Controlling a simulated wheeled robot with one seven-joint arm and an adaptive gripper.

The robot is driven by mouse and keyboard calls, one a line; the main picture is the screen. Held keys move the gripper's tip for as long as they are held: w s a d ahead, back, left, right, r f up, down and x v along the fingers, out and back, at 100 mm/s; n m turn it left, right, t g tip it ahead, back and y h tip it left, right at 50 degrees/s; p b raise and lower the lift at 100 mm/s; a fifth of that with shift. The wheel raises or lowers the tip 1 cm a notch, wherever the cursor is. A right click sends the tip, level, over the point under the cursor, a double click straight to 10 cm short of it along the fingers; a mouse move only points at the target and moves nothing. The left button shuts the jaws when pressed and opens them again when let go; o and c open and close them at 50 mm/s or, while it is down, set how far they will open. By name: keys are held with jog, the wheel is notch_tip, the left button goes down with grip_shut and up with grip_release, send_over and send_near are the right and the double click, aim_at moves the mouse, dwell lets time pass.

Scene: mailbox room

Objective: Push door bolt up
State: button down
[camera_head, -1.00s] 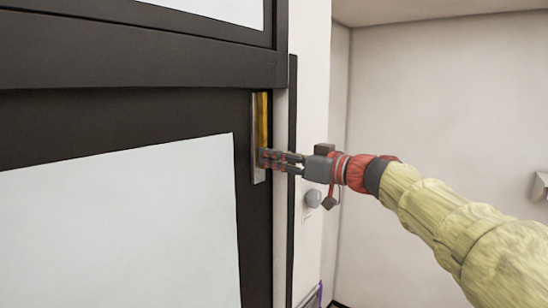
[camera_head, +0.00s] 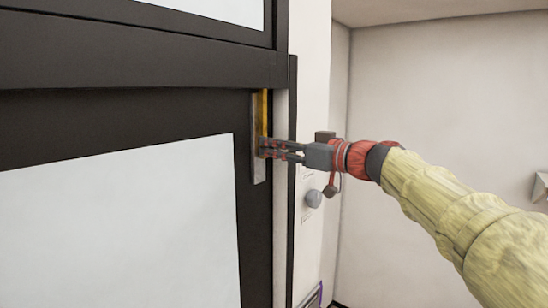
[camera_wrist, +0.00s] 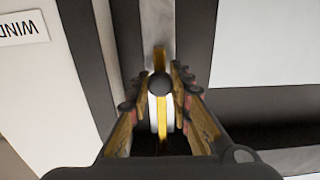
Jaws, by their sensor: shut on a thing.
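The door bolt plate (camera_head: 257,168) is a tall, narrow metal strip with a brass-coloured inside, set in the edge of the dark door (camera_head: 190,112). My gripper (camera_head: 262,148) reaches in from the right, with its fingertips at the middle of the plate. In the wrist view my gripper (camera_wrist: 160,85) is shut on the bolt knob (camera_wrist: 159,84), a dark round knob between the two fingers. The brass strip (camera_wrist: 161,120) runs behind the knob. In the head view the fingers hide the knob.
A white sign with letters (camera_wrist: 24,27) shows in the wrist view. A large white panel (camera_head: 120,225) fills the lower door. Free room lies to the right.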

jog(key=shift+r, duration=1.25)
jog(key=c, duration=1.6)
grip_release()
jog(key=shift+f, duration=0.1)
jog(key=shift+c, duration=0.2)
jog(key=shift+d, duration=0.15)
jog(key=v, duration=1.1)
jog(key=shift+s+d, duration=0.25)
jog(key=shift+s, duration=0.1)
